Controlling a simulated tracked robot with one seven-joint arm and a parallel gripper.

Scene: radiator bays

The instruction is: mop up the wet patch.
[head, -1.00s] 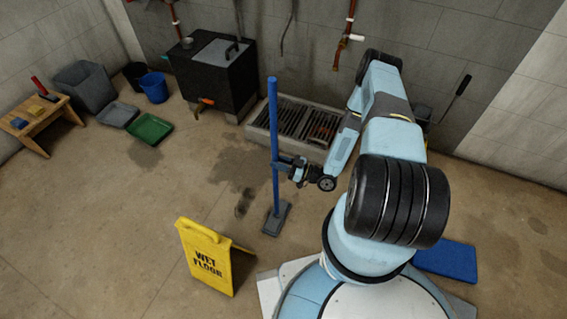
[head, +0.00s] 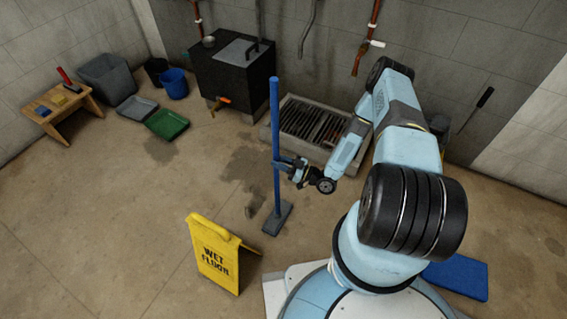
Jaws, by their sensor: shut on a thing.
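My gripper (head: 281,167) is shut on the blue handle of a mop (head: 275,120). The mop stands nearly upright, and its flat grey head (head: 277,219) is down at the floor. A dark wet patch (head: 246,165) lies on the floor behind and left of the mop head, reaching toward the drain. A narrower dark streak (head: 252,207) lies just left of the head. A separate dark patch (head: 160,149) is farther left. I cannot tell whether the head touches the streak.
A yellow wet-floor sign (head: 214,254) stands front left of the mop. A grated drain basin (head: 271,137) and black tank (head: 235,80) are behind. A green tray (head: 167,124), blue bucket (head: 174,83) and wooden stool (head: 61,107) stand left. Floor between is clear.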

